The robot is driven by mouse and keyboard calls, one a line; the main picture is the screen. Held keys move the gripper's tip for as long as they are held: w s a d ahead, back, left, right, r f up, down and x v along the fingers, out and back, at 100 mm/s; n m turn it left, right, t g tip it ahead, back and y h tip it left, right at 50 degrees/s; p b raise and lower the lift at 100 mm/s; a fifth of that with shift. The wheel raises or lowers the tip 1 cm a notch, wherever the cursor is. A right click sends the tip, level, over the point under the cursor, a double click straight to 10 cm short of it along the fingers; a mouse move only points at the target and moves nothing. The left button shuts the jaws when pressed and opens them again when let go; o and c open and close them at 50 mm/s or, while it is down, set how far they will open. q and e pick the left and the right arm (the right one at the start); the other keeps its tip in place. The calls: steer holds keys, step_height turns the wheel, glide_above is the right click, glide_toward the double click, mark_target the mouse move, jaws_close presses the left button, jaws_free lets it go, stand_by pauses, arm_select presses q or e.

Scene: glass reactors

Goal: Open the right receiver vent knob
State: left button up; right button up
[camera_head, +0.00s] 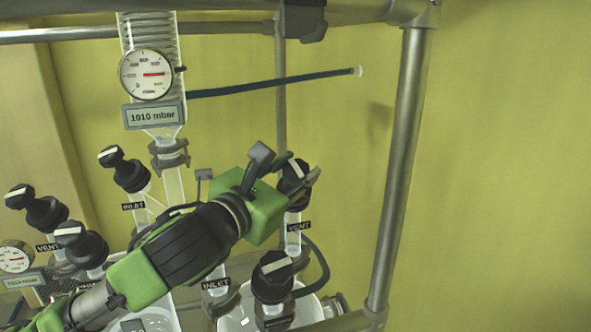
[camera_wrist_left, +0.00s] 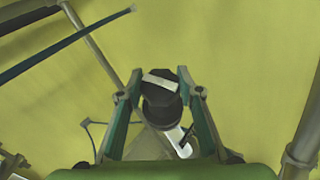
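The right receiver vent knob (camera_head: 294,172) is black with a white bar across its top. It sits on the glass stem above a VENT label (camera_head: 298,228). My left gripper (camera_head: 289,167) is at this knob, with one finger on either side of it. In the left wrist view the knob (camera_wrist_left: 161,91) stands between the two fingertips (camera_wrist_left: 160,82), its white bar slightly tilted. The fingers look open, very close to the knob's sides; I cannot tell whether they touch it. My right gripper is not in view.
A black INLET knob (camera_head: 272,277) stands just below my left gripper. Other black knobs (camera_head: 127,170) are at the left. A round gauge (camera_head: 146,74) and a 1010 mbar display (camera_head: 154,114) are above. A metal frame post (camera_head: 398,170) stands to the right; the yellow wall behind is bare.

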arm_select(q)
steer(key=shift+n+t+y, duration=0.3)
steer(key=shift+n+y, duration=0.1)
steer(key=shift+d+n+y+b, duration=0.1)
steer(key=shift+n+y+b, duration=0.2)
steer(key=shift+b, duration=0.05)
steer(key=n+t+y+b, duration=0.1)
steer(key=n+y, duration=0.1)
steer(key=n+t+y+b, duration=0.1)
steer(key=n+y, duration=0.2)
steer(key=shift+d+t, duration=0.1)
steer(key=shift+t, duration=0.3)
steer(key=n+y, duration=0.4)
steer(key=shift+b, duration=0.3)
steer(key=shift+n+g+y+b, duration=0.35)
steer(key=shift+n+g+y, duration=0.25)
steer(key=shift+n+y, duration=1.9)
steer(key=o, duration=1.1)
